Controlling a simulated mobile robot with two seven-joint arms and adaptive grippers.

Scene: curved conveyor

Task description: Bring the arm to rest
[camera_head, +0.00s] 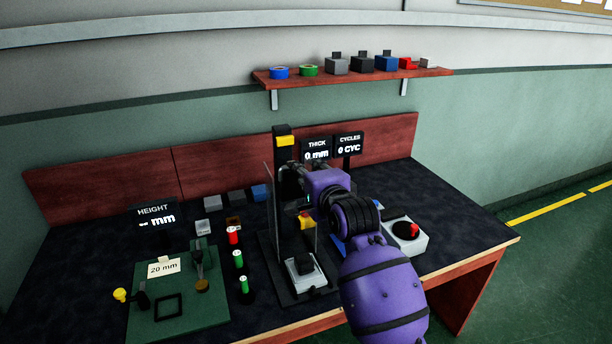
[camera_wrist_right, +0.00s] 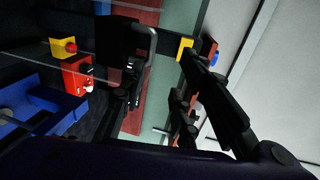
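My right arm, purple with black joints, reaches in from the lower right in the head view. Its black gripper (camera_head: 290,182) is beside the tall black press column (camera_head: 282,160) with a yellow block, above the bench. In the right wrist view the right gripper (camera_wrist_right: 165,85) has its fingers spread apart with nothing seen between them. A grey curved handle (camera_wrist_right: 153,42) shows beyond the fingers; I cannot tell whether they touch it. My left arm and gripper are out of view.
The dark bench (camera_head: 75,290) holds a green board (camera_head: 205,310), red and green cylinders and several small blocks. A grey box with a red knob (camera_head: 415,230) stands right of the press. A clear guard surrounds the press. A shelf (camera_head: 350,77) hangs behind.

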